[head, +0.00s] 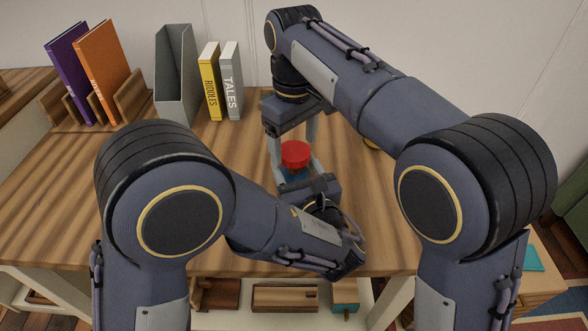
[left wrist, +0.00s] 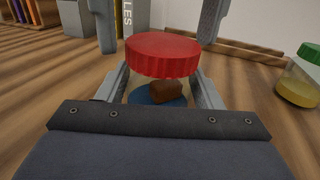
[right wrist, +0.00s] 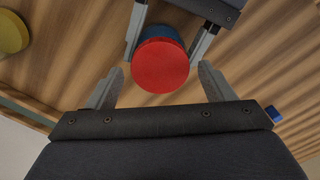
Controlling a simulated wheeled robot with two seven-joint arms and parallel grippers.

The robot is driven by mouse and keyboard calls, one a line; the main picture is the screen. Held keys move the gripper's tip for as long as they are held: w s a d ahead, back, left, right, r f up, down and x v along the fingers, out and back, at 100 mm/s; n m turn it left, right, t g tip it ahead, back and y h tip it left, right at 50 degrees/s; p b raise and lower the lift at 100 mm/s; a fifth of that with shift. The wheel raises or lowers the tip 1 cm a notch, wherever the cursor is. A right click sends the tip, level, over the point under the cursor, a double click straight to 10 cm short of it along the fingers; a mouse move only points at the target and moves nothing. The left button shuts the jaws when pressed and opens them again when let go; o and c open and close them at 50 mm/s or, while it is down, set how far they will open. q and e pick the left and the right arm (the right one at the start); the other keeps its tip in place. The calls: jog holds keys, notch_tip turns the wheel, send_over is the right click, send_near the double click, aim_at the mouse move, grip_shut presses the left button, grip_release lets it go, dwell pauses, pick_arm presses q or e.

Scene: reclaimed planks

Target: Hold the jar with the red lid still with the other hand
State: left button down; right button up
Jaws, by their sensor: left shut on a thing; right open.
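The jar with the red lid (head: 295,154) stands upright on the wooden table; its lid fills the middle of the left wrist view (left wrist: 163,55), with a blue body and a brown lump below. My left gripper (head: 297,180) is low and shut on the jar's body, one finger on each side. My right gripper (head: 291,140) points down from above, open. In the right wrist view the red lid (right wrist: 160,66) lies just beyond and between my right fingertips (right wrist: 160,80), with gaps on both sides.
A jar with a green lid (left wrist: 300,75) and yellowish contents stands to the right. Behind are a grey file holder (head: 175,75), a yellow book (head: 209,80) and a grey book (head: 230,80). Purple and orange books (head: 103,70) stand in a wooden rack. The table's left side is clear.

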jog(key=shift+f, duration=0.6)
jog(key=c, duration=1)
jog(key=o, duration=1.2)
jog(key=shift+c, duration=0.2)
jog(key=shift+r, duration=0.1)
notch_tip(320, 180, up, 12)
